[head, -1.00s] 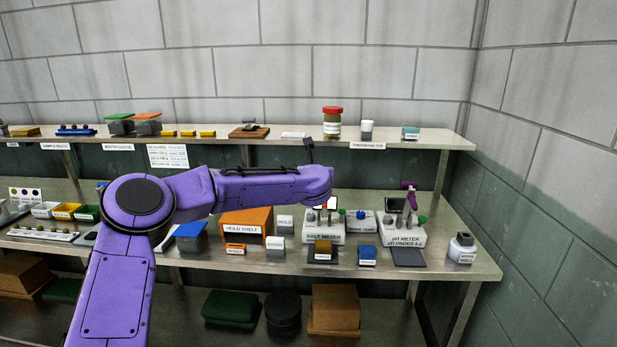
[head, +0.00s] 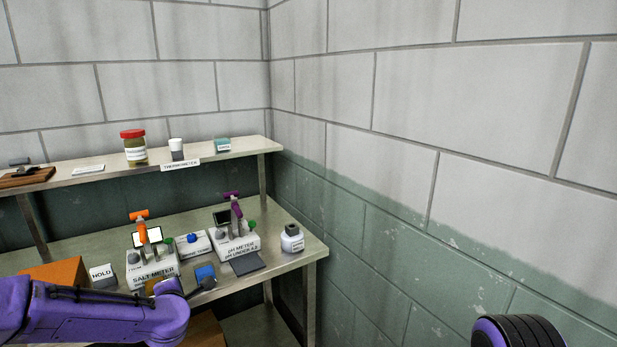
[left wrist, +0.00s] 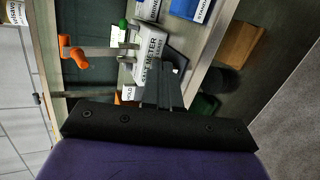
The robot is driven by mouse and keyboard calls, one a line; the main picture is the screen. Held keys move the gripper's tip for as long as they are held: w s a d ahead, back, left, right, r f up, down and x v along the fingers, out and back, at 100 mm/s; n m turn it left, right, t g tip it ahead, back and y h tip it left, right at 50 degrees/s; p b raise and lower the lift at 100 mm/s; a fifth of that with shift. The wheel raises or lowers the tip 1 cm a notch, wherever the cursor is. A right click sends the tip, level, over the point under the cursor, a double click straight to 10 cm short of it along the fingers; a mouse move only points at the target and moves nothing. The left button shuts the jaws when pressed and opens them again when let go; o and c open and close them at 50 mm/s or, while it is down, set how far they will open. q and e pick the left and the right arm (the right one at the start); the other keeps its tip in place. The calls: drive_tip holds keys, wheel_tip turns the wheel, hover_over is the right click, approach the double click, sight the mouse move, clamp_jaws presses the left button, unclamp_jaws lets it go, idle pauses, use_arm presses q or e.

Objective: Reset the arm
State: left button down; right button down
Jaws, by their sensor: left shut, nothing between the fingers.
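My left arm comes in at the lower left of the head view, in front of the lower shelf. Its end lies in front of the salt meter (head: 152,272), a white box with an orange-handled piece (head: 140,226) standing on it. In the left wrist view my left gripper (left wrist: 165,90) is shut and empty, its dark fingers together in front of the salt meter (left wrist: 150,50). I cannot tell whether they touch it. My right gripper is not in view; a dark ribbed, purple-edged part of mine shows at the lower right of the head view.
A red-lidded jar (head: 134,150) and a white cup (head: 176,145) are on the upper shelf. Free space lies right of the shelves, before the wall (head: 400,210).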

use_arm(q)
drive_tip(key=s+d+f+m+g+h, duration=0.1)
drive_tip(key=s+d+f+m, duration=0.1)
drive_tip(key=s+f+m, duration=0.4)
drive_tip(key=s+d+f+m+g, duration=0.1)
drive_tip(key=s+d+f, duration=0.25)
drive_tip(key=f, duration=0.35)
drive_tip(key=s+a+f+m+g, duration=0.1)
drive_tip(key=s+f+m+g, duration=0.2)
drive_tip(key=s, duration=1.4)
drive_tip(key=s+a+f+m+g+h+b, duration=0.1)
drive_tip(key=s+f+m+g, duration=0.3)
drive_tip(key=s+f, duration=0.9)
drive_tip(key=s+m, duration=0.3)
drive_tip(key=shift+s+f+m+b, duration=0.3)
drive_tip(key=shift+s+f, duration=0.05)
